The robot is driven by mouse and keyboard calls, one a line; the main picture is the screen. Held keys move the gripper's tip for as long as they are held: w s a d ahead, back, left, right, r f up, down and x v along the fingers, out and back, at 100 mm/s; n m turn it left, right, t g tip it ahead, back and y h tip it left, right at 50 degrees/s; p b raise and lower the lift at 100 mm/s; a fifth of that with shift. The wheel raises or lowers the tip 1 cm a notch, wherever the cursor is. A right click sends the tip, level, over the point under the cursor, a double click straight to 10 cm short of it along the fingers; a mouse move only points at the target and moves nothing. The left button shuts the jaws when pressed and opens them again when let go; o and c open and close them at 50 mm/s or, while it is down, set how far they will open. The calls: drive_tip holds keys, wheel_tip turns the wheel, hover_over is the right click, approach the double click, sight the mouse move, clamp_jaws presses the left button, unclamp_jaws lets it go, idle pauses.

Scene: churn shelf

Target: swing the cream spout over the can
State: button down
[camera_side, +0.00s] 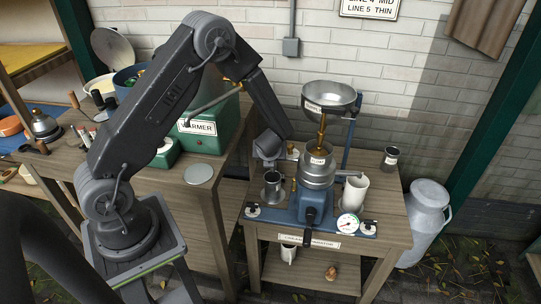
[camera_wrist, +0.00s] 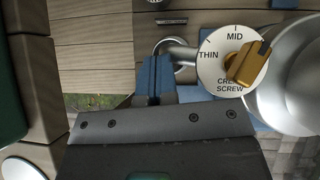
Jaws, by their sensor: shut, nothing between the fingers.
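The cream separator (camera_side: 317,170) stands on the small wooden table, under a steel supply bowl (camera_side: 331,98). In the wrist view a round dial marked CREAM SCREW (camera_wrist: 225,70) carries a brass pointer (camera_wrist: 247,64). A curved metal spout (camera_wrist: 181,52) comes out to its left. A small metal can (camera_side: 272,188) stands left of the separator; a white jug (camera_side: 354,192) stands to its right, below another spout. My gripper (camera_side: 268,158) is above and left of the separator. Its blue fingers (camera_wrist: 154,78) are shut and empty, close to the spout's end; contact cannot be told.
A green warmer box (camera_side: 205,127) stands on the bench at left. A gauge (camera_side: 348,223) and a blue crank housing (camera_side: 312,205) are at the table's front. A dark cup (camera_side: 390,158) stands at the back right corner. A large milk can (camera_side: 426,215) stands right of the table.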

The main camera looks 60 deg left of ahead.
drive_tip(key=s+d+r+n+h, duration=0.3)
drive_tip(key=s+d+r+n, duration=0.5)
drive_tip(key=s+r+n, duration=0.4)
drive_tip(key=s+d+r+n+h, duration=0.3)
drive_tip(key=s+d+r+n, duration=0.6)
drive_tip(key=r, duration=0.7)
drive_tip(key=s+n, duration=0.2)
drive_tip(key=n, duration=0.2)
drive_tip(key=shift+s+d+r+n+t, duration=0.15)
drive_tip(key=shift+s+r+n+t, duration=0.15)
drive_tip(key=shift+s, duration=0.05)
